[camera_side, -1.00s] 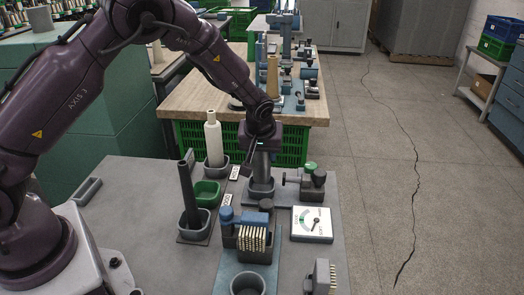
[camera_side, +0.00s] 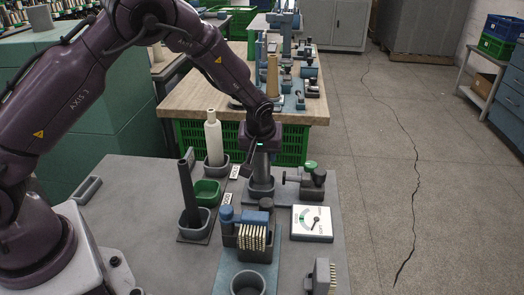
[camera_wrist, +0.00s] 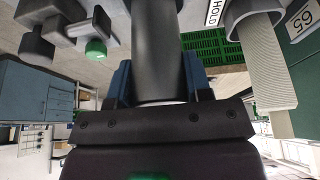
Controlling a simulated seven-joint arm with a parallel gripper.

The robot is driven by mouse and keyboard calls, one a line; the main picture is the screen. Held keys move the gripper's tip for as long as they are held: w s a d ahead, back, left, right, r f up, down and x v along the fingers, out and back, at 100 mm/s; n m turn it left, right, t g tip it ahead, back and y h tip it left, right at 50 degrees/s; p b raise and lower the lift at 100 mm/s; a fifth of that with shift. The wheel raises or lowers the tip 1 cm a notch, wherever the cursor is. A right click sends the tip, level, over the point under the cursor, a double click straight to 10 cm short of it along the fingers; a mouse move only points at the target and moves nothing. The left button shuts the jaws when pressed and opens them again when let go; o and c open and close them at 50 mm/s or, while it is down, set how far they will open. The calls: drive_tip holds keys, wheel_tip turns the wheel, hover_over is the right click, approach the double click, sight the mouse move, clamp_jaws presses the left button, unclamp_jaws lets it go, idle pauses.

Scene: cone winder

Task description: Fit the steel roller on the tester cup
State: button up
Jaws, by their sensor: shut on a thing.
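The steel roller (camera_side: 261,167) is a grey cylinder standing upright under my gripper (camera_side: 261,150). My gripper is shut on its upper part; in the wrist view the blue fingers (camera_wrist: 157,85) sit on either side of the roller (camera_wrist: 157,45). The roller's lower end is at the mouth of the grey tester cup (camera_side: 261,192) and appears to be inside it. The cup's wall hides that end, so I cannot tell whether it touches the bottom. A green-capped clamp (camera_side: 312,177) stands just right of the cup.
A white cone (camera_side: 214,140) and a dark rod (camera_side: 188,190) stand in cups to the left, with a green tray (camera_side: 207,190) between them. A dial gauge (camera_side: 312,222) lies at right. A block of brass pins (camera_side: 254,240) and an empty cup (camera_side: 248,284) are in front.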

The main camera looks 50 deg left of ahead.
drive_tip(key=shift+f, duration=0.25)
drive_tip(key=shift+f, duration=0.55)
drive_tip(key=shift+f, duration=0.15)
drive_tip(key=shift+f, duration=0.45)
drive_tip(key=shift+f, duration=0.35)
idle(0.6)
drive_tip(key=o, duration=1.7)
drive_tip(key=shift+c, duration=0.2)
drive_tip(key=shift+w+d, duration=0.1)
